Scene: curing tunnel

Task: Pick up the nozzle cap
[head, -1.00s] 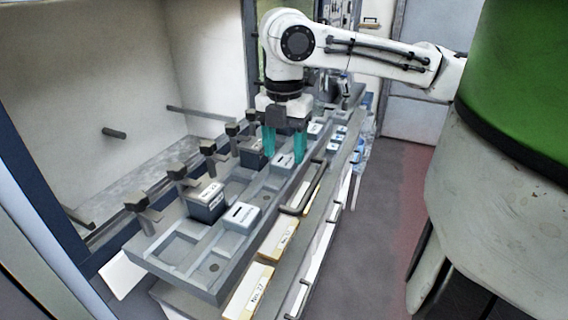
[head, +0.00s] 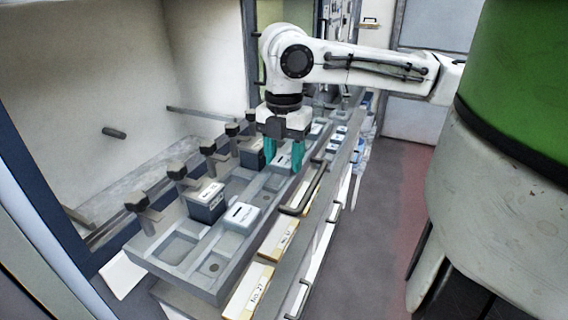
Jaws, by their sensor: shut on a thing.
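What appears to be the nozzle cap (head: 283,161) is a small pale grey block with a dark mark on top. It sits in a compartment of the long grey tray (head: 190,287) in the head view. Its label is too small to read. My gripper (head: 284,158) points straight down over it, with one teal finger on each side. The fingers are shut on the block, and they partly hide its sides. The block still looks low in the tray; I cannot tell whether it touches the bottom.
A pale labelled box (head: 241,216) and a dark box with a white top (head: 206,201) stand in nearer compartments. Another dark box (head: 251,154) is left of my gripper. Dark clamp-like posts (head: 177,171) line the tray's left side. A dark handle (head: 302,190) is along the right.

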